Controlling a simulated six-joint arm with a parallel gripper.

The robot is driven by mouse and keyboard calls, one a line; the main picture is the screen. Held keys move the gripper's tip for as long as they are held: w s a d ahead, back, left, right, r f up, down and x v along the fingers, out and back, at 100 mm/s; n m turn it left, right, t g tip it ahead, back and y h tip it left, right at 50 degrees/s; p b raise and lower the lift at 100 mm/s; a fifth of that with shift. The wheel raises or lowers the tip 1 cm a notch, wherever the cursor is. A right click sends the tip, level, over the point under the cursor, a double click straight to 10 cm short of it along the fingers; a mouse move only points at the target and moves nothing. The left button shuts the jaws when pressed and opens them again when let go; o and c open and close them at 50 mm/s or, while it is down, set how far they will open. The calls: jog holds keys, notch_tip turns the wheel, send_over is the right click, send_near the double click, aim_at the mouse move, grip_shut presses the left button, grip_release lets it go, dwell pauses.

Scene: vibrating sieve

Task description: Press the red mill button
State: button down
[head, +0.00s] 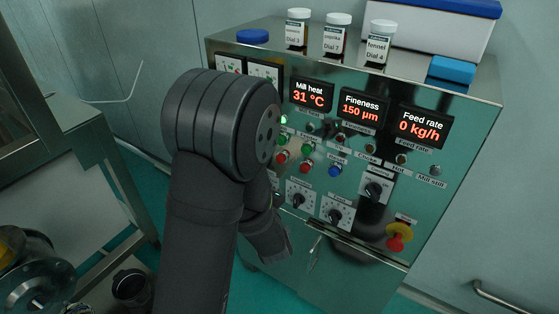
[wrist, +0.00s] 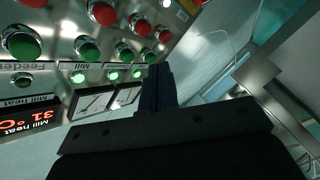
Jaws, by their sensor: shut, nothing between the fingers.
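The control panel (head: 350,190) stands in front of me with rows of coloured buttons. In the wrist view, the label reading Mill (wrist: 77,66) sits by a lit green lamp, in line with a green button (wrist: 87,48) and a red button (wrist: 103,12); this red one looks like the mill button. In the head view it appears to be the left visible red button (head: 281,157), close beside my arm. My gripper (wrist: 157,72) is shut and empty, pointing at the panel beside the lamps and green buttons. Whether it touches anything is unclear. In the head view my arm hides it.
Another red button (head: 306,167) and a blue button (head: 334,172) are nearby. Dials (head: 335,214) and a red-and-yellow emergency knob (head: 398,236) sit lower. Labelled jars (head: 336,34) stand on top. A metal frame (head: 85,160) is at left.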

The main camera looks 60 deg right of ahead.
jog(key=d, duration=0.8)
jog(key=shift+d, duration=0.4)
jog(key=shift+d, duration=0.15)
dwell(1.8)
jog(key=shift+d, duration=0.25)
jog(key=shift+d, duration=0.5)
dwell(0.7)
dwell(0.3)
jog(key=shift+a, duration=0.9)
jog(key=shift+a, duration=2.5)
